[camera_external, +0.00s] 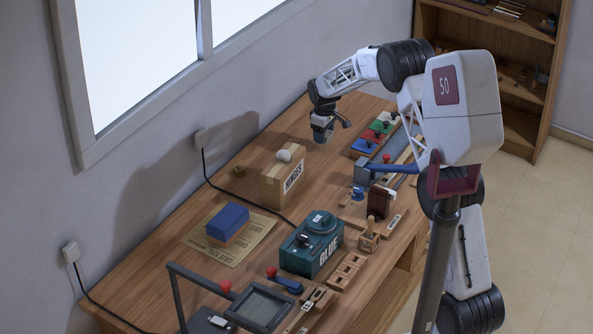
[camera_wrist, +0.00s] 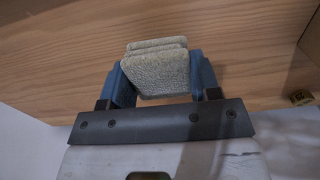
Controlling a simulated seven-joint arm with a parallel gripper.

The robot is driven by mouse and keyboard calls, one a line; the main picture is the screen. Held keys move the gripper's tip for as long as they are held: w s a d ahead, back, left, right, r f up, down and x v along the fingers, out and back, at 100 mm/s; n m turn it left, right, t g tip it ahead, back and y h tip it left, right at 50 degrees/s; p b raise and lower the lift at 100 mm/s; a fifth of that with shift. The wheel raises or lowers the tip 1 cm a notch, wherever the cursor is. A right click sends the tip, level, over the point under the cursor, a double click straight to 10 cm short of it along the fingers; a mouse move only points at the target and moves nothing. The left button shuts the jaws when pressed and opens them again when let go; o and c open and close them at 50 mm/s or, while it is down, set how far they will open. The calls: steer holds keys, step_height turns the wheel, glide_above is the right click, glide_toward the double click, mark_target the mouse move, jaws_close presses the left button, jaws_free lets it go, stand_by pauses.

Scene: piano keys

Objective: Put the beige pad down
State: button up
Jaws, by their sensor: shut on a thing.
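My gripper (camera_external: 323,130) hangs over the far part of the wooden workbench, pointing down. In the wrist view my gripper (camera_wrist: 158,82) has its two blue fingers shut on the beige pad (camera_wrist: 160,72). The pad looks soft, textured and layered, and sits between the fingertips with bare wood behind it. In the external view the pad is too small and shaded to make out clearly. I cannot tell exactly how high it is above the bench.
A row of coloured blocks (camera_external: 376,133) lies right of my gripper. A HINGES box (camera_external: 285,183) with a pale lump on top stands nearer. A blue block (camera_external: 227,222) rests on a tan sheet (camera_external: 240,250). A teal GLUE box (camera_external: 310,248) stands in front. Bare wood (camera_external: 285,130) lies left of my gripper.

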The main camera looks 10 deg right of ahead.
steer(key=shift+w+a, duration=0.1)
steer(key=shift+w, duration=0.75)
steer(key=shift+f, duration=0.15)
steer(key=shift+f, duration=1.65)
steer(key=shift+f, duration=0.15)
steer(key=o, duration=0.9)
step_height(320, 180, up, 12)
steer(key=shift+r, duration=0.15)
